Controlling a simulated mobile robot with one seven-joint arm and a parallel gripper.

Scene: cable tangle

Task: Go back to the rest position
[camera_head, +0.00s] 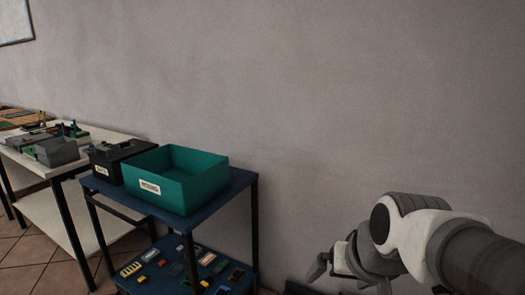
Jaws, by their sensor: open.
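My arm enters from the right edge, and my gripper (326,270) is at its end near the bottom of the view, right of the blue table. The gripper is open, with no object seen in it. Part of it is hidden by the arm's own links and the lower picture edge. It is apart from the table and the green bin (196,186), in front of the bare wall.
The labelled green bin and a black box (108,165) stand on the blue two-level table (238,180). Small coloured parts lie on its lower shelf (206,247). A white table (103,141) with a grey bin (57,151) stands left. The wall (330,100) is clear.

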